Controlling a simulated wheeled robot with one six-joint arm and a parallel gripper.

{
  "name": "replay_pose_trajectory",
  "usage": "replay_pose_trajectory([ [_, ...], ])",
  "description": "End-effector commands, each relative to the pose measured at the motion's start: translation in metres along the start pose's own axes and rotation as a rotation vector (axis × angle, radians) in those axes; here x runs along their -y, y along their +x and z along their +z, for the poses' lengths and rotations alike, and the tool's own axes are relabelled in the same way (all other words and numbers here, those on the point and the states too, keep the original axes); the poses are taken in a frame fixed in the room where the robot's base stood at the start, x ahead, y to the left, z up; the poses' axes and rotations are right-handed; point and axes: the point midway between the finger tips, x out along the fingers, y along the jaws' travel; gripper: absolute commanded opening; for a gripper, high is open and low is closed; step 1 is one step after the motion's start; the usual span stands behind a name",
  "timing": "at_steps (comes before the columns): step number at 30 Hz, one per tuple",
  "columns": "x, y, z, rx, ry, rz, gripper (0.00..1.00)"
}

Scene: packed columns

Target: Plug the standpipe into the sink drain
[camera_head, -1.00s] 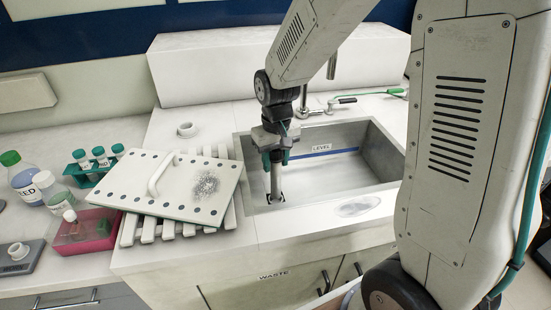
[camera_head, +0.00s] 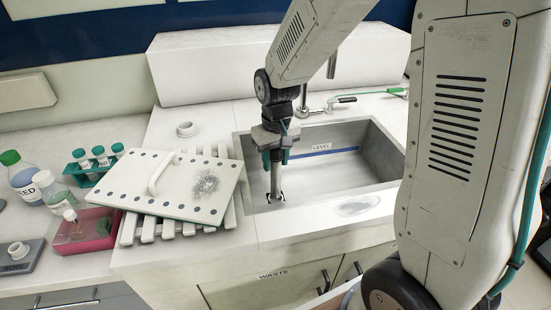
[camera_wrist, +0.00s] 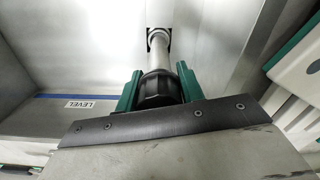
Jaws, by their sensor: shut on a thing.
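The standpipe (camera_head: 275,180) is a grey tube with a black collar, held upright in the sink (camera_head: 330,178). My gripper (camera_head: 276,157) is shut on the standpipe near its top. In the wrist view the green fingers of my gripper (camera_wrist: 158,90) sit on either side of the black collar, and the standpipe (camera_wrist: 159,50) runs down to a dark square on the sink floor. The drain (camera_head: 276,198) shows as a dark patch around the pipe's lower end at the sink's left front corner. I cannot tell how deep the lower end sits in it.
A white perforated plate (camera_head: 185,190) lies on slats left of the sink. A faucet (camera_head: 335,103) stands behind the sink. A pink tray (camera_head: 82,232), bottles and a green tube rack (camera_head: 90,172) are on the left counter. The sink's right side is empty.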

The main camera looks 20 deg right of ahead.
Motion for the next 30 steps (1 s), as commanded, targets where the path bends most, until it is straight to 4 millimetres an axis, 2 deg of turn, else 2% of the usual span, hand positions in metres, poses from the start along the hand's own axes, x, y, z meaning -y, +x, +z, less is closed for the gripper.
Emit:
replay_pose_trajectory([
  [30,0.000,0.021,0.000,0.001,0.000,0.000,0.15],
])
